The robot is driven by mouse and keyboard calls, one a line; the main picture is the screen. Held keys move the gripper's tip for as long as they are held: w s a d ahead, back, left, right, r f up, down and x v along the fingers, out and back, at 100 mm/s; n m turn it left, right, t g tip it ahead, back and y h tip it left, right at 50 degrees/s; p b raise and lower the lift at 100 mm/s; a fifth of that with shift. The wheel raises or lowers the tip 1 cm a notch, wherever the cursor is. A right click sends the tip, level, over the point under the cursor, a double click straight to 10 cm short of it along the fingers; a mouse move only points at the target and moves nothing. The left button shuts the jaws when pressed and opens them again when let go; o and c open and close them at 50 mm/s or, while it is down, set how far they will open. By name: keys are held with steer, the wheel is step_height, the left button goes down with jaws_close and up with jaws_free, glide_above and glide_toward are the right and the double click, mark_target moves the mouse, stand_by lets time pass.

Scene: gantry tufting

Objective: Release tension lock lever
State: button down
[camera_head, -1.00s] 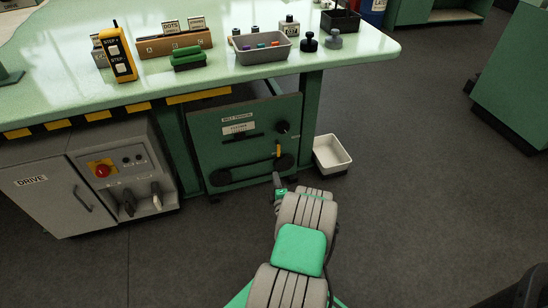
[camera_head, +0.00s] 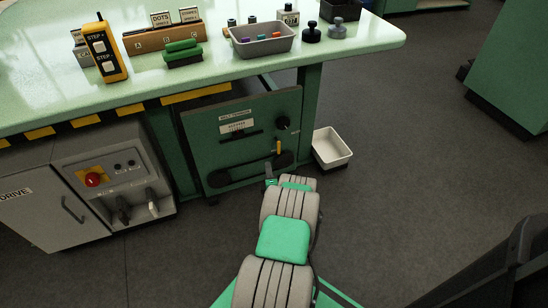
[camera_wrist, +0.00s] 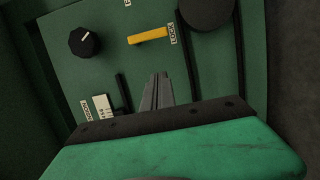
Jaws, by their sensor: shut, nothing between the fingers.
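The tension lock lever is a small yellow bar on the green belt tension panel (camera_head: 240,143). In the head view the lever (camera_head: 278,148) stands roughly upright below a black knob (camera_head: 283,123). In the wrist view the lever (camera_wrist: 148,36) lies nearly level beside a LOCK label (camera_wrist: 173,34), left of a large black round part (camera_wrist: 207,10). My gripper (camera_wrist: 157,92) shows as narrow grey fingers, shut and empty. In that view the fingertips lie below the lever in the picture, apart from it.
A grey drive cabinet (camera_head: 25,205) with a red button (camera_head: 92,180) stands left of the panel. A white bin (camera_head: 331,147) sits on the floor to the right. The green tabletop (camera_head: 225,75) overhangs the panel and carries several small items.

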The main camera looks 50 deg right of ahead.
steer(key=w+d+b, duration=0.2)
steer(key=d+b, duration=0.2)
steer(key=d, duration=0.4)
steer(key=shift+w, duration=0.4)
